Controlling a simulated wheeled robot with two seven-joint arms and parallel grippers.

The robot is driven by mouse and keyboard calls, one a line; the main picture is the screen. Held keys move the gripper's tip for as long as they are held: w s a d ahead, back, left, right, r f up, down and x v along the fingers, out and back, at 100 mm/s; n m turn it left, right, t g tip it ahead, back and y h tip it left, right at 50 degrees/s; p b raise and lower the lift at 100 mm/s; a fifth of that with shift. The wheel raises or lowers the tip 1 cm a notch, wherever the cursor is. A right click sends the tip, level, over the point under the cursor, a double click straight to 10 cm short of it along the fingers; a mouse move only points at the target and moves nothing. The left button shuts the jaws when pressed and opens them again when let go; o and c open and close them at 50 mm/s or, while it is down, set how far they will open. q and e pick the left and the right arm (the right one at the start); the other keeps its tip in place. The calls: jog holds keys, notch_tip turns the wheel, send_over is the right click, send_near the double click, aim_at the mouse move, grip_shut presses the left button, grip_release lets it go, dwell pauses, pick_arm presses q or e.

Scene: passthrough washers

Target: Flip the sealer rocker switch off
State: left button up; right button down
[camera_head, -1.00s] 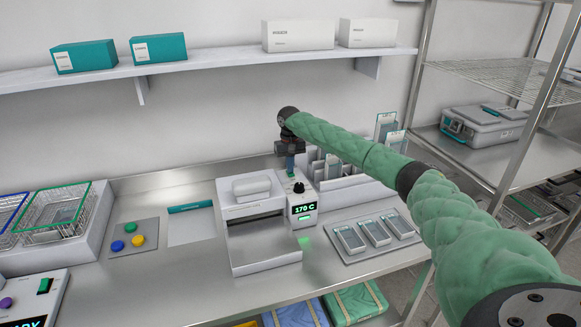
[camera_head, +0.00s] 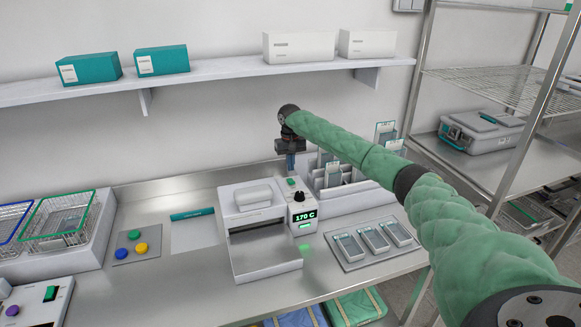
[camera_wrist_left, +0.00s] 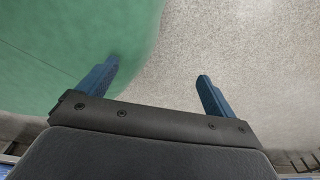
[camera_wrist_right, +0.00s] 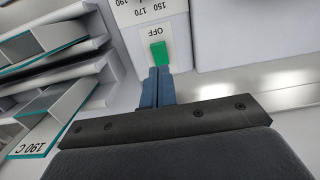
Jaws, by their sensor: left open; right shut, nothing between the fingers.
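The sealer (camera_head: 262,262) is a white machine in the middle of the steel bench. Its control box has a black dial and a lit display (camera_head: 304,216) reading 170 C. The green rocker switch (camera_head: 291,183) sits on top behind the dial; in the right wrist view the switch (camera_wrist_right: 158,52) lies beside the printed word OFF. My right gripper (camera_head: 290,167) is shut and empty, pointing down just above and behind the switch. Its fingertips (camera_wrist_right: 158,70) show close to the switch; contact cannot be told. My left gripper (camera_wrist_left: 157,82) is open and empty, away from the bench.
A pouch rack (camera_head: 335,180) stands right behind the sealer. A tray (camera_head: 352,263) with several small pouches lies to its right. Wire baskets (camera_head: 72,217) and colored discs (camera_head: 134,235) are at left. A shelf (camera_head: 215,70) with boxes runs above.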

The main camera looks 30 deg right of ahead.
aim_at(290, 179)
pick_arm(q)
jog(key=w+d+r+t+b, duration=0.1)
jog(key=w+b, duration=0.3)
jog(key=w, duration=0.8)
jog(key=shift+w+d, duration=0.15)
jog(key=shift+d, duration=0.55)
pick_arm(e)
notch_tip(290, 179, up, 9)
jog(key=shift+w+r, duration=0.15)
jog(key=shift+r, duration=0.05)
pick_arm(q)
jog(key=shift+b, duration=0.3)
pick_arm(e)
jog(key=shift+f, duration=0.1)
